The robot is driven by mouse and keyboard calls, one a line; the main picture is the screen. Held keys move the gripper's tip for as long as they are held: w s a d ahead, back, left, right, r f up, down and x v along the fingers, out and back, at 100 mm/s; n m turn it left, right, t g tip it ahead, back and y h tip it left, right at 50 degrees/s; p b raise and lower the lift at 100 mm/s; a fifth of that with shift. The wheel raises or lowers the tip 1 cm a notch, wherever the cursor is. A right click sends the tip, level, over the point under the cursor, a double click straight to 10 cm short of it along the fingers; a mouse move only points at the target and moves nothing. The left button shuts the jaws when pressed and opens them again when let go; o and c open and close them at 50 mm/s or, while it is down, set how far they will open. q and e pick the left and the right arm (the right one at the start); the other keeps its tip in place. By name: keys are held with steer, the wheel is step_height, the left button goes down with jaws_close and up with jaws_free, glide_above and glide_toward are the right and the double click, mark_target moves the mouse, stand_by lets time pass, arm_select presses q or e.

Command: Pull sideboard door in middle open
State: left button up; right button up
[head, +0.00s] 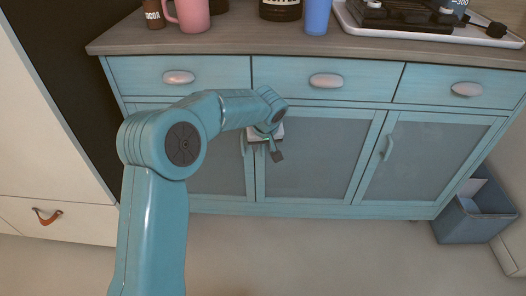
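The blue sideboard (310,207) has three drawers above three grey-panelled doors. The middle door (325,160) looks shut, flush with its neighbours. My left arm reaches from the lower left, and its gripper (273,149) is at the upper left part of the middle door. No handle of the middle door can be made out; the gripper and wrist cover that spot. I cannot tell whether the fingers are open or shut, or whether they touch a handle. My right gripper is not in view.
The left door's handle (243,144) is just left of my gripper; the right door's handle (388,147) is farther right. A pink mug (190,14), a blue cup (317,16) and a tray (430,34) stand on top. A blue-grey bin (475,218) is at right. The floor in front is clear.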

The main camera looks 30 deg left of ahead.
arm_select(q)
steer(key=shift+w+a+f, duration=0.15)
steer(key=shift+w+f, duration=0.05)
steer(key=shift+f, duration=0.5)
jaws_close()
